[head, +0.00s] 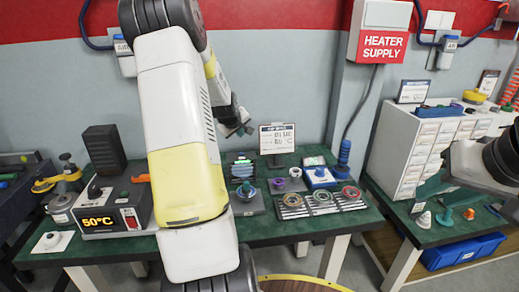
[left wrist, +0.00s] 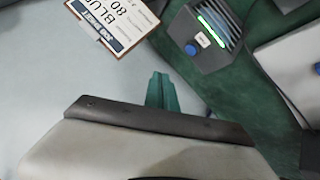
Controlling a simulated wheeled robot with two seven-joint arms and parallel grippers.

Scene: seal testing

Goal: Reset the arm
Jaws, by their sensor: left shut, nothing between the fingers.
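My left arm is raised across the middle of the head view. Its gripper (head: 246,130) is small and partly hidden behind the arm, above the back of the green bench (head: 265,230). In the left wrist view the green fingers of this gripper (left wrist: 162,92) are together and empty. My right gripper (head: 432,188) is at the right of the head view, with green fingers in front of the white drawer cabinet. Whether its fingers are apart is unclear.
A sign card (head: 277,138) stands at the bench's back. A heater box (head: 101,216) reads 50°C. Trays with rings (head: 322,201) lie at the bench's right. A drawer cabinet (head: 410,150) and blue bin (head: 462,252) are further right. A lit grey device (left wrist: 208,38) is near my left fingers.

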